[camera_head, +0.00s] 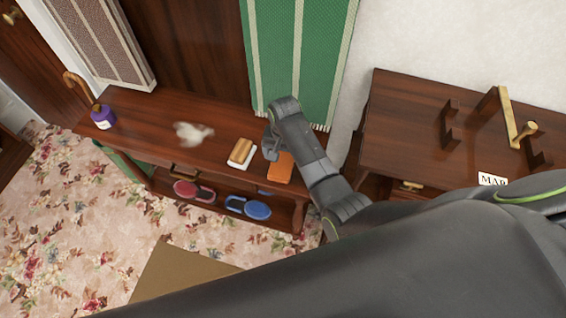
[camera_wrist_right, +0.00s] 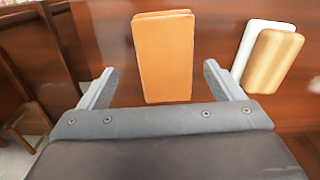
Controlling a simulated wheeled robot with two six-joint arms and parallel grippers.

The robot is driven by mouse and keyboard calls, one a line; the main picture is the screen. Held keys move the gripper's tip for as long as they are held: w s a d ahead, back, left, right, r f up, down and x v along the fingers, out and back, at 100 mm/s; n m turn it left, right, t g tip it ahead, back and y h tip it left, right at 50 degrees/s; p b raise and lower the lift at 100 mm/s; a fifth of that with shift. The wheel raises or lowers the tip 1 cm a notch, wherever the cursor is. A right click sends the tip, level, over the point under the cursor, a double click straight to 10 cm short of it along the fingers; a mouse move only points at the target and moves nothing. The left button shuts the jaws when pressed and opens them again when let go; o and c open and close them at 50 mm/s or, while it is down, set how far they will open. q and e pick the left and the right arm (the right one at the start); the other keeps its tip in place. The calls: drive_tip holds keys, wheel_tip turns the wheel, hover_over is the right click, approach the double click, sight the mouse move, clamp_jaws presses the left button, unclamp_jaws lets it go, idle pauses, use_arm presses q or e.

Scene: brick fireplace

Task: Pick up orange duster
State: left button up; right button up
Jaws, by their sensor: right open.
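The orange duster (camera_head: 281,168) is a flat block lying on the wooden shelf (camera_head: 150,127), partly behind my right arm in the head view. In the right wrist view the orange duster (camera_wrist_right: 164,57) lies ahead, between the lines of the two fingers. My right gripper (camera_wrist_right: 165,82) is open, with one finger on each side of the duster's near end and gaps on both sides. In the head view my right gripper (camera_head: 268,146) is just beside the duster's upper left. I cannot tell its height above the shelf. My left gripper is not in view.
A wood-and-white eraser (camera_head: 241,153) lies close beside the duster. Further left are a crumpled white cloth (camera_head: 193,133) and a purple bottle (camera_head: 103,117). Red (camera_head: 194,191) and blue (camera_head: 248,207) items sit on the lower shelf. A dark cabinet (camera_head: 400,130) stands right.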

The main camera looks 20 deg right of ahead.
sight(282, 164)
drive_tip(key=f, duration=0.3)
drive_tip(key=shift+a+f, duration=0.15)
drive_tip(key=shift+a, duration=0.2)
drive_tip(key=shift+f, duration=0.7)
drive_tip(key=c, duration=1.1)
drive_tip(key=shift+o, duration=0.2)
drive_tip(key=shift+r, duration=0.15)
wheel_tip(282, 164, up, 10)
drive_tip(key=shift+f, duration=0.1)
